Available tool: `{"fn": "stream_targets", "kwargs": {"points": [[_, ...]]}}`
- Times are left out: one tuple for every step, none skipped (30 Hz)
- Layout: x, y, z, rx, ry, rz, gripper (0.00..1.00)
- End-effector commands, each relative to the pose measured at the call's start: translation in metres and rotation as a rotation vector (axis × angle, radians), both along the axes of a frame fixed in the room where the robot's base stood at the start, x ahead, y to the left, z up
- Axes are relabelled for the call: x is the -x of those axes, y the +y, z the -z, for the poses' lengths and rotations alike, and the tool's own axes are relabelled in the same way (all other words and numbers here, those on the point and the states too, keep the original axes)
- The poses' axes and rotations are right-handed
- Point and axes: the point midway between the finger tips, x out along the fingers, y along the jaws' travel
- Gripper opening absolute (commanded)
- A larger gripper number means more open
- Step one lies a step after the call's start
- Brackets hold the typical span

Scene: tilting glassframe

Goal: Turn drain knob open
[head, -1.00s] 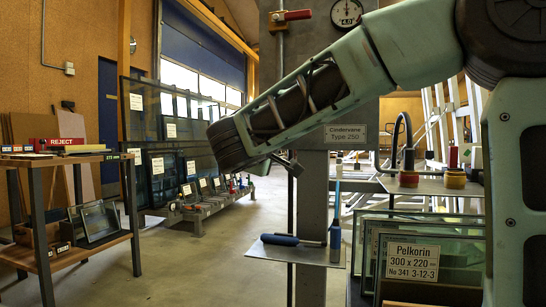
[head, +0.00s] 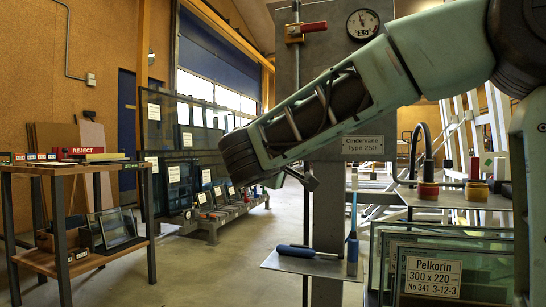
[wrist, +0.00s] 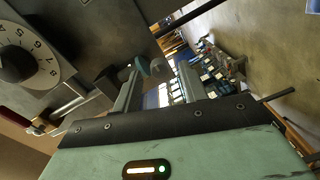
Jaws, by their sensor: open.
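My gripper (wrist: 158,72) is open in the wrist view, its two grey fingers pointing away with a gap between them. In the head view my arm's wrist hides most of it. A small dark knob-like part (wrist: 124,73) and a pale rounded part (wrist: 160,68) show near the fingertips, close to the grey panel (wrist: 85,30). I cannot tell for sure which is the drain knob, or whether a finger touches it. A black dial knob (wrist: 15,63) on a white numbered face is at the far left of the wrist view.
A red-handled valve (head: 306,29) and a round gauge (head: 362,22) are on the upper panel. A blue-handled tool (head: 296,251) lies on a small metal shelf (head: 325,267). Glass panes (head: 435,240) stand at lower right. The floor (head: 225,265) is open at centre left.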

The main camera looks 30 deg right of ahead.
Motion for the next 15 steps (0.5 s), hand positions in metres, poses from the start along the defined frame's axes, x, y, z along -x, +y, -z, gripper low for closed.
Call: {"fn": "stream_targets", "kwargs": {"points": [[0.006,0.008,-0.003,0.001,0.001,-0.004,0.43],[0.01,0.013,-0.004,0.001,0.001,-0.004,0.43],[0.015,0.02,-0.005,0.0,0.001,-0.004,0.43],[0.019,0.026,-0.006,0.0,0.001,-0.005,0.43],[0.024,0.031,-0.006,0.001,0.0,-0.005,0.43],[0.03,0.039,-0.007,0.0,0.001,-0.006,0.43],[0.034,0.044,-0.007,0.0,0.001,-0.005,0.43],[0.038,0.05,-0.007,0.001,0.001,-0.005,0.43],[0.045,0.057,-0.007,0.001,0.002,-0.005,0.43],[0.049,0.063,-0.008,0.001,0.002,-0.005,0.43],[0.053,0.069,-0.008,0.0,0.001,-0.005,0.43],[0.059,0.076,-0.008,0.001,0.002,-0.005,0.43],[0.063,0.081,-0.009,0.002,0.002,-0.004,0.43],[0.067,0.087,-0.009,0.001,0.002,-0.006,0.43],[0.072,0.093,-0.009,0.0,0.002,-0.004,0.43]]}}
